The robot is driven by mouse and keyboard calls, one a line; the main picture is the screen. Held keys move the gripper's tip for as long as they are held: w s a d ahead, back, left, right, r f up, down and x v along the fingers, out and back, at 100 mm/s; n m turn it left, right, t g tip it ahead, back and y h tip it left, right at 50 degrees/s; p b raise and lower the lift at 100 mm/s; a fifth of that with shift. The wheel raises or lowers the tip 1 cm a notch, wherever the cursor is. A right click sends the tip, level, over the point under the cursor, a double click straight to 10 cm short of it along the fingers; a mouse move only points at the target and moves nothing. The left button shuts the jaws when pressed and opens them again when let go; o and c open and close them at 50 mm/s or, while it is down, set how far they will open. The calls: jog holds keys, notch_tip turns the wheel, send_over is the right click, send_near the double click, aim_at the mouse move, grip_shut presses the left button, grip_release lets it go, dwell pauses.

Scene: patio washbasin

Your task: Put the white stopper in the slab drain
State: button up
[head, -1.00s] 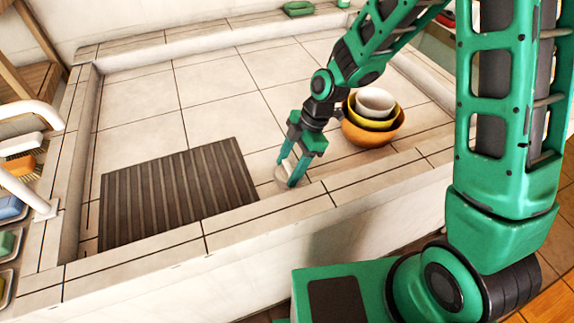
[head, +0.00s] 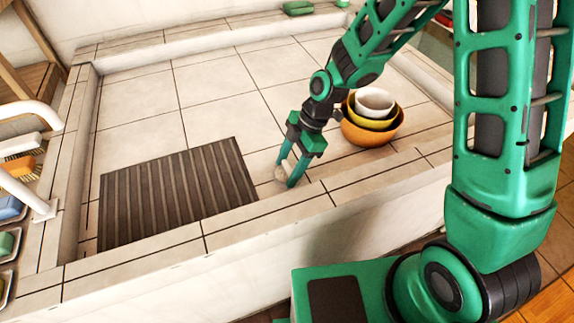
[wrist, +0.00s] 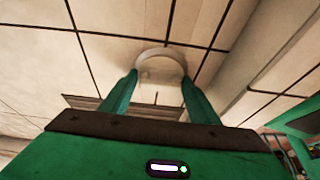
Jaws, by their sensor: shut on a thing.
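The white stopper (head: 281,174) is a small pale round piece at my fingertips, low over the tiled slab near its front ledge. My gripper (head: 285,172) points down and is shut on it. In the wrist view the stopper shows as a pale, rounded rim (wrist: 163,52) at the ends of the two green fingers (wrist: 160,76). I cannot tell whether it touches the slab (head: 215,115). The slab drain cannot be made out in either view; the stopper and fingers may cover it.
A dark ribbed mat (head: 178,192) lies left of my gripper. Stacked bowls, the lowest orange (head: 372,134), stand close on the right. A raised tiled ledge (head: 240,220) runs along the front.

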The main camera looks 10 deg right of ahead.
jog(key=shift+r, duration=0.8)
dwell(2.6)
jog(key=shift+f, duration=0.8)
dwell(0.9)
jog(key=o, duration=0.8)
jog(key=shift+v, duration=5.55)
